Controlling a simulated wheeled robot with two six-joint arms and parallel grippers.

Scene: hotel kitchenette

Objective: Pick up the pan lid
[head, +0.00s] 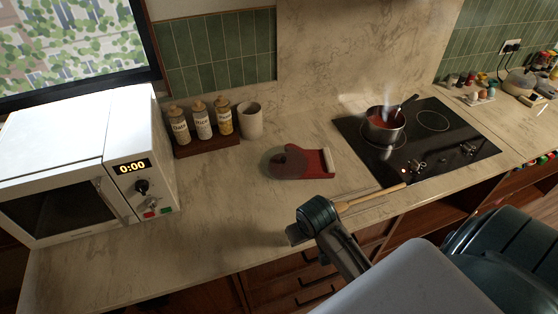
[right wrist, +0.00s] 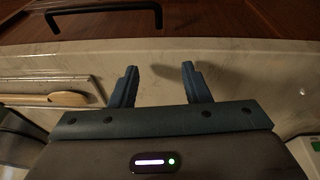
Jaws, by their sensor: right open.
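I cannot make out a pan lid in either view. A small steel pan (head: 384,135) with red sauce and rising steam stands uncovered on the black hob (head: 440,153). My right gripper (head: 293,236) is above the counter's front edge in the head view, left of the hob and in front of the oven mitt, its fingers mostly hidden by the wrist. In the right wrist view its two fingers (right wrist: 160,85) are apart, with nothing between them but the pale counter. My left gripper is in neither view.
A red and grey oven mitt (head: 300,162) lies mid-counter. A wooden spoon (head: 370,198) lies by the hob's front edge. A white microwave (head: 75,165) stands left, beside several bottles (head: 202,119) and a cup (head: 250,120). The counter between microwave and mitt is clear.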

